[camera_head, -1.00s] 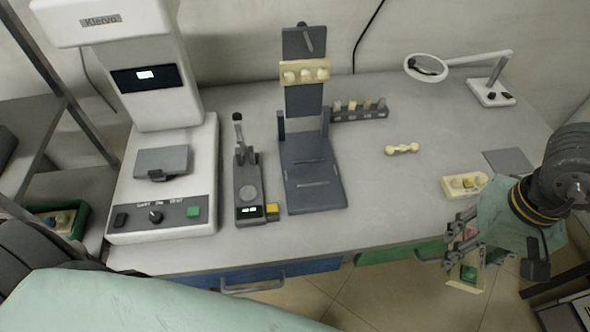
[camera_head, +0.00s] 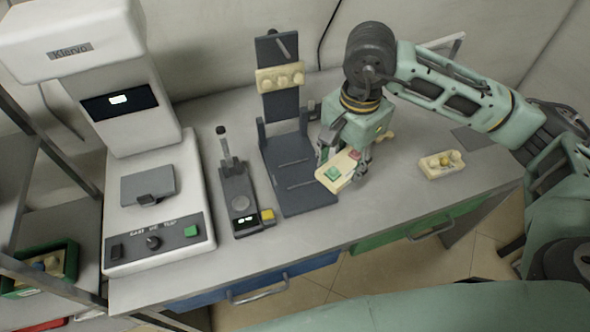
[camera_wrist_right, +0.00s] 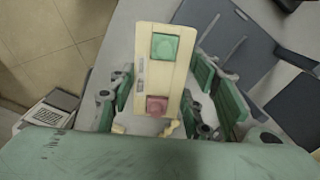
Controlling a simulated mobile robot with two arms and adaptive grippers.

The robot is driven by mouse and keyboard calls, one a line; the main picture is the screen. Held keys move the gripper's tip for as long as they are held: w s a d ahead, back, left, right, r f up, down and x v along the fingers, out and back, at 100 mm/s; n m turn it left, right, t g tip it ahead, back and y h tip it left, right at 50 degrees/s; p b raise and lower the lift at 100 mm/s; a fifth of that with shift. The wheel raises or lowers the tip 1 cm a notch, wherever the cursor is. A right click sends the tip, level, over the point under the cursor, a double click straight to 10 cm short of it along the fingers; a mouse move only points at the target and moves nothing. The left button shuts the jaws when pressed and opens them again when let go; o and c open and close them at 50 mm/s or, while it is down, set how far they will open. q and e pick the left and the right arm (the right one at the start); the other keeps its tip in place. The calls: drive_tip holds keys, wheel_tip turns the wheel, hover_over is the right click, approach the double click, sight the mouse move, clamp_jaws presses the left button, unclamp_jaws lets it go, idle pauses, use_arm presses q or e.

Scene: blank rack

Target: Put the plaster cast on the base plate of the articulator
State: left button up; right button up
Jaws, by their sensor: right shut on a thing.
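The articulator (camera_head: 283,205) stands upright at the middle of the bench, dark grey, with a flat base plate and a cream cast fixed high on its back plate (camera_head: 280,79). My right gripper (camera_head: 345,160) is shut on a cream plaster cast (camera_head: 330,183) with a green and a red square on it, just right of the base plate. In the right wrist view the cast (camera_wrist_right: 157,73) sits between the fingers (camera_wrist_right: 160,97), and the dark base plate (camera_wrist_right: 235,45) lies beyond it to the right. My left gripper is not in view.
A second cream cast with teeth (camera_head: 441,164) lies on the right of the bench. A small grey device (camera_head: 240,200) with a yellow block stands left of the articulator, and a white Klervo machine (camera_head: 190,215) farther left.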

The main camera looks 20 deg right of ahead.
drive_tip(key=m, duration=0.1)
drive_tip(key=d+m, duration=0.1)
drive_tip(key=w+m, duration=0.1)
drive_tip(key=m, duration=0.1)
drive_tip(key=shift+d+r, duration=0.15)
drive_tip(key=shift+d, duration=0.1)
drive_tip(key=shift+w+m+p, duration=0.15)
drive_tip(key=shift+m+p, duration=0.15)
drive_tip(key=p, duration=0.3)
hover_over(298, 174)
wheel_tip(298, 174, down, 7)
drive_tip(key=shift+r, duration=0.1)
drive_tip(key=shift+f+p, duration=0.85)
drive_tip(key=shift+f, duration=1.45)
drive_tip(key=o, duration=1.3)
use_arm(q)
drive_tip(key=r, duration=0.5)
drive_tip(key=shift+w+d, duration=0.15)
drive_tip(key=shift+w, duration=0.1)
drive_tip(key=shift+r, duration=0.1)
use_arm(e)
drive_tip(key=shift+r, duration=0.1)
